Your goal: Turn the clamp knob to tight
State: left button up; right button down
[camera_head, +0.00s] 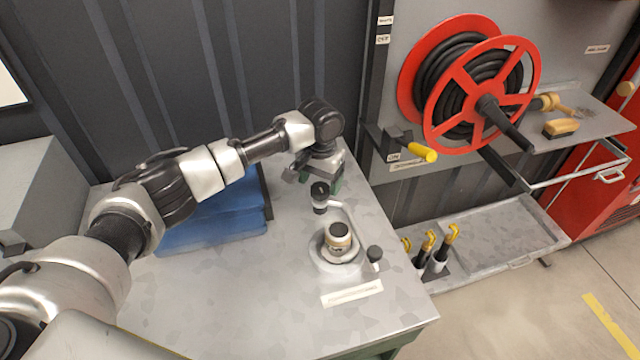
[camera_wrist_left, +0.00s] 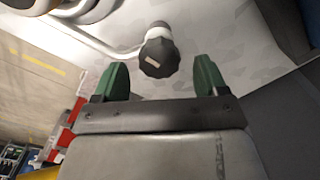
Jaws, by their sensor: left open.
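The clamp knob (camera_head: 320,190) is black and lobed and stands on a pale post at the back of a round fixture on the metal bench. It also shows in the left wrist view (camera_wrist_left: 159,54), with a small pale mark on its face. In the left wrist view my left gripper (camera_wrist_left: 162,76) is open and empty. The knob lies ahead of the gap between the fingertips. I cannot tell how tight the knob is. My right gripper is out of view.
The fixture holds a round black-topped part (camera_head: 338,236). A smaller black knob (camera_head: 375,253) stands at its right. A white label (camera_head: 352,293) lies in front. Blue folded cloth (camera_head: 212,222) lies under my left arm. A red hose reel (camera_head: 470,85) hangs beyond the bench.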

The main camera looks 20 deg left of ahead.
pick_arm(q)
jog(key=shift+f, duration=1.15)
jog(key=c, duration=0.9)
